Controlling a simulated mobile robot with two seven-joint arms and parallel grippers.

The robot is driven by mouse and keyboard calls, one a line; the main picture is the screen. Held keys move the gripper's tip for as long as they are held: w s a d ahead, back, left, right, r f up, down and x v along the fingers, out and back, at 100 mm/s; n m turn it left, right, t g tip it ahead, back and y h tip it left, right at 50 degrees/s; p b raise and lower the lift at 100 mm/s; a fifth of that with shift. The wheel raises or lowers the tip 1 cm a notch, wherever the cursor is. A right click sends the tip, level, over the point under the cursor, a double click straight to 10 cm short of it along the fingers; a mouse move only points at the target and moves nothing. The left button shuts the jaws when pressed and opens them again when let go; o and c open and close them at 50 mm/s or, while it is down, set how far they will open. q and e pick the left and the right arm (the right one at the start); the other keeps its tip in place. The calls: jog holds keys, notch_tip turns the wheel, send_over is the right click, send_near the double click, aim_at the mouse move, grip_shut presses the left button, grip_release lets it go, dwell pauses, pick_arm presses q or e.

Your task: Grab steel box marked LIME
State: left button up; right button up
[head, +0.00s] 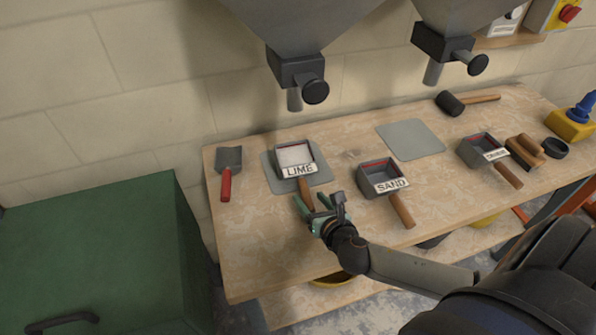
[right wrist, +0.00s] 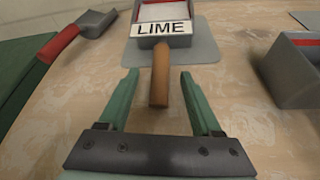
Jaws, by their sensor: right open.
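The steel box marked LIME (head: 295,158) stands on a grey mat at the left part of the wooden bench, with white material inside. Its wooden handle (head: 305,193) points toward me. In the right wrist view the LIME box (right wrist: 163,27) is at the top centre, and its handle (right wrist: 160,75) reaches down between the fingers. My right gripper (head: 325,208) is at the handle's near end. In the right wrist view the gripper (right wrist: 157,85) is open, with one green finger on each side of the handle and gaps to both. My left gripper is not in view.
A box marked SAND (head: 380,178) stands close to the right of my gripper, with another labelled box (head: 483,152) farther right. A red-handled trowel (head: 228,172) lies left. A bare grey mat (head: 410,138) lies behind. Hopper spouts (head: 295,98) hang above. A mallet (head: 466,101) lies at back right.

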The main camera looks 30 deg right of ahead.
aim_at(307, 191)
jog(key=x, duration=0.5)
jog(key=shift+r, duration=0.3)
jog(key=shift+c, duration=0.3)
jog(key=shift+d, duration=0.1)
grip_shut()
jog(key=shift+r, duration=0.15)
dwell(0.5)
